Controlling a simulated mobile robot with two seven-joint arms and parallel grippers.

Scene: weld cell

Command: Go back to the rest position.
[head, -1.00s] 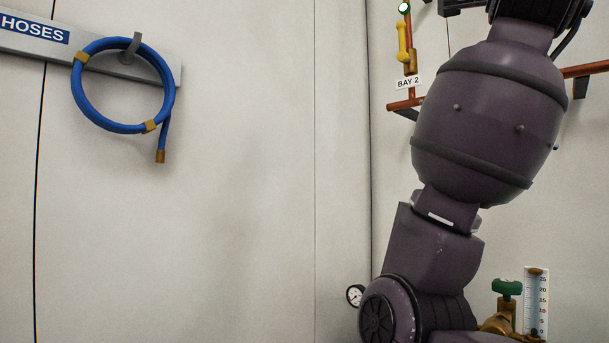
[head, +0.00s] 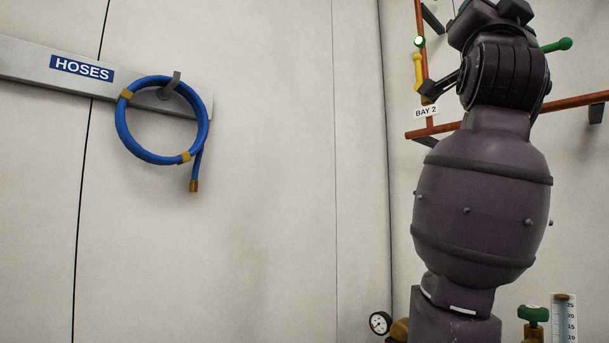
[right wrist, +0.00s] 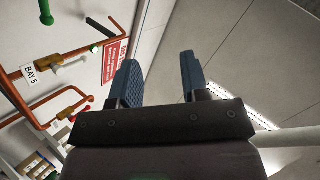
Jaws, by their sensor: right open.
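My right gripper (right wrist: 161,78) shows in the right wrist view with its two blue fingers apart and nothing between them. The fingers point up toward the wall and ceiling. In the head view my purple right arm stands upright at the right side, and its upper end reaches the top edge of the picture. I cannot make out the fingers there. My left gripper is in neither view.
A blue hose (head: 122,134) hangs on a grey rail (head: 25,62) at left. Behind my right arm are an orange pipe (head: 585,100) and a yellow-handled valve (head: 418,72). A gauge (head: 380,323) and a green knob (head: 533,314) are low right. A red sign (right wrist: 115,60) is on the wall.

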